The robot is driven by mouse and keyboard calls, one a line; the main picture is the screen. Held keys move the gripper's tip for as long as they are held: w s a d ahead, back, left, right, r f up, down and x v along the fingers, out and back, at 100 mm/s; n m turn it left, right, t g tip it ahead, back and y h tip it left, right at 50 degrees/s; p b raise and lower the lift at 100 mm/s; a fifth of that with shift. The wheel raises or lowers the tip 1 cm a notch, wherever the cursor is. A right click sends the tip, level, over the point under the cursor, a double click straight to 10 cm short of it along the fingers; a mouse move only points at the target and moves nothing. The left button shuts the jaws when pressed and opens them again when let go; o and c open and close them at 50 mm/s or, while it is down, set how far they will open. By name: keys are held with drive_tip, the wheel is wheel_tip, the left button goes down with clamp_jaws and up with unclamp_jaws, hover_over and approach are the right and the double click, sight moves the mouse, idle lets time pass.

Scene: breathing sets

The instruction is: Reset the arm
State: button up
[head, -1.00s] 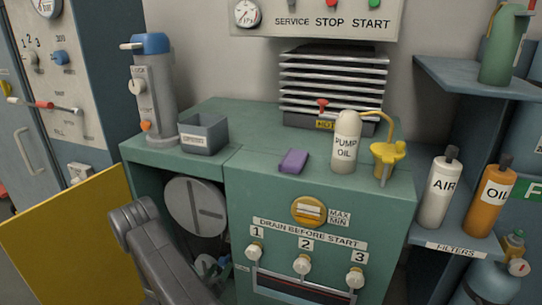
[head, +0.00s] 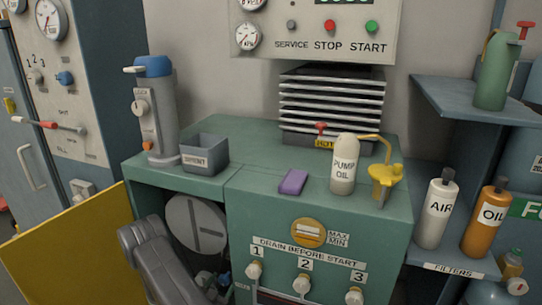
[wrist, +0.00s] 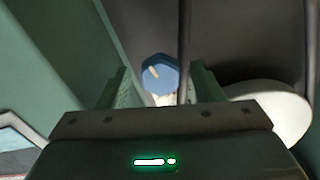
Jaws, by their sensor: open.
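My arm link (head: 155,262) shows at the lower left of the head view, in front of the open lower compartment of the green cabinet (head: 240,205). My gripper itself is hidden in the head view. In the wrist view my gripper (wrist: 160,85) is open, with a green finger on each side. A blue faceted knob (wrist: 160,72) with a pale mark shows beyond and between the fingers. I cannot tell how far off it is, and no contact shows. A thin dark rod rises just right of the knob.
The open yellow door (head: 70,255) stands left of my arm. A round grey disc (head: 196,224) is inside the compartment; a pale rounded part (wrist: 272,115) shows right in the wrist view. On top stand a grey bin (head: 205,155), purple block (head: 293,181) and pump oil bottle (head: 344,165).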

drive_tip(key=p+v, duration=0.1)
drive_tip(key=v, duration=0.8)
drive_tip(key=shift+r, duration=0.15)
